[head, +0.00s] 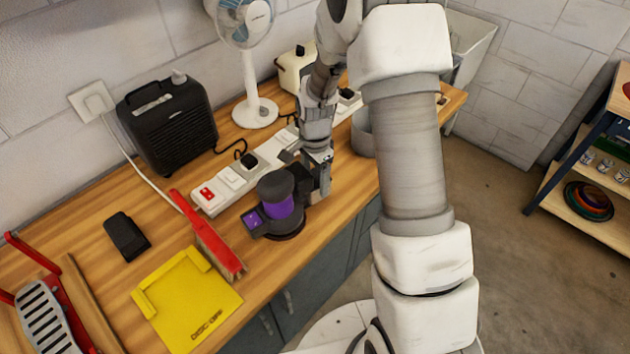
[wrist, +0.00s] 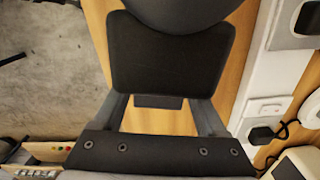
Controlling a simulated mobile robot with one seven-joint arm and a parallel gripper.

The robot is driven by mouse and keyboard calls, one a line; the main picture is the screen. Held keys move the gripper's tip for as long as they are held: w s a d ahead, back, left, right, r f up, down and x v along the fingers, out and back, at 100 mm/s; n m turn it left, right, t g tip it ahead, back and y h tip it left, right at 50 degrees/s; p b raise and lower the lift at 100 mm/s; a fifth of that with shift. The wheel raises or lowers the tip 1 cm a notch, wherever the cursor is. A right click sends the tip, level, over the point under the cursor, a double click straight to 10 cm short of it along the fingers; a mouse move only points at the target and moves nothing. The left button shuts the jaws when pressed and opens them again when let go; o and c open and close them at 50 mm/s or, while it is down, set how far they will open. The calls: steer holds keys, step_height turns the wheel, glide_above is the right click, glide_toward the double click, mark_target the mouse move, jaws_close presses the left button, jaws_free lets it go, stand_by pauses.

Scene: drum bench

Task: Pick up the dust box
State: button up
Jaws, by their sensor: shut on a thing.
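A sander with a dark grey round top and a purple band (head: 278,207) stands upright on the wooden bench, near its front edge. The dust box appears to be the dark block at the sander's right side; my gripper (head: 318,192) largely hides it in the head view. In the wrist view the dark, rounded dust box (wrist: 170,62) sits between the two fingers of my gripper (wrist: 160,102), which is shut on it. The sander's round dark body (wrist: 180,10) is right beyond the box, seemingly touching it. I cannot tell whether the two are joined.
A white power strip (head: 232,180) runs behind the sander. A red brush (head: 208,236), yellow dustpan (head: 190,303) and black block (head: 127,236) lie to the left. A black heater (head: 168,125) and white fan (head: 252,80) stand at the back.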

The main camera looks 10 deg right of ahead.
steer(key=shift+s+d+r, duration=0.1)
steer(key=shift+s+d, duration=0.05)
steer(key=shift+s, duration=0.05)
steer(key=s+d+b, duration=0.3)
steer(key=s+d, duration=0.6)
steer(key=s, duration=0.5)
steer(key=shift+s+d, duration=0.35)
steer(key=shift+d, duration=0.05)
steer(key=shift+r, duration=0.15)
step_height(320, 180, up, 5)
steer(key=p, duration=0.4)
steer(key=shift+d, duration=0.1)
